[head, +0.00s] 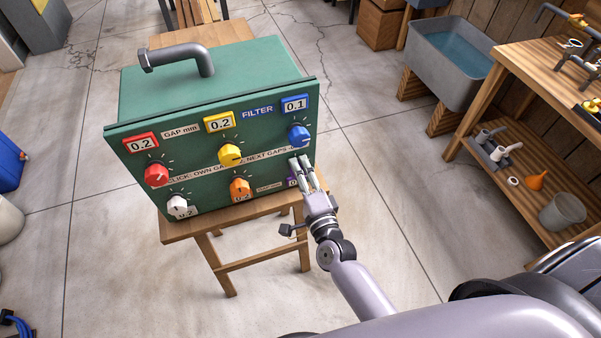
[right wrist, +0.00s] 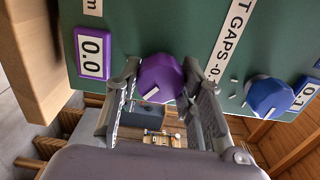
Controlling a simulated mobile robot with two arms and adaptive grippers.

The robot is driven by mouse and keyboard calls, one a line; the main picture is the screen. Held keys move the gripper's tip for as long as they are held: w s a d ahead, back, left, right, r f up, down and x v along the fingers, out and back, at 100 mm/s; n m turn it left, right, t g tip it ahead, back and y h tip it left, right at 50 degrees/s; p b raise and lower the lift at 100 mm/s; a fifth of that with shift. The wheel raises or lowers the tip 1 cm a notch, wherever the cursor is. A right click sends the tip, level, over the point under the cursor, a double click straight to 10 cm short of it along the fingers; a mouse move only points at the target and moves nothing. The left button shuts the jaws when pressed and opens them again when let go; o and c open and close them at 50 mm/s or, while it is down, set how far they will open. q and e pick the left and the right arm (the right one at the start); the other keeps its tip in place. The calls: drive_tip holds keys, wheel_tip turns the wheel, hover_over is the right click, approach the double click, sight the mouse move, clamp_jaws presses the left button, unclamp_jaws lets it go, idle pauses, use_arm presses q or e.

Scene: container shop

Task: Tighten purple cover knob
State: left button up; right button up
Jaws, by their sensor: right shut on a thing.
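The purple knob (right wrist: 161,78) is on the front of a green panel box (head: 222,80) that stands on a wooden stool. My right gripper (head: 301,162) reaches the panel's lower right corner in the head view. In the right wrist view its two fingers (right wrist: 161,72) are on either side of the purple knob, shut on it. The purple-framed label (right wrist: 92,53) beside the knob reads 0.0. In the head view the gripper hides most of the purple knob. My left gripper is not in view.
The blue knob (head: 299,136) is just above my right gripper. Yellow (head: 230,154), red (head: 157,174), orange (head: 240,188) and white (head: 178,206) knobs fill the panel. A wooden workbench (head: 525,75) stands at right, with a grey basin (head: 449,60) behind. Floor between is clear.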

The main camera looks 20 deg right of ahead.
drive_tip(key=shift+m, duration=0.8)
drive_tip(key=o, duration=1.2)
drive_tip(key=shift+s, duration=0.1)
drive_tip(key=s, duration=1.2)
drive_tip(key=shift+d, duration=0.2)
drive_tip(key=shift+w, duration=0.1)
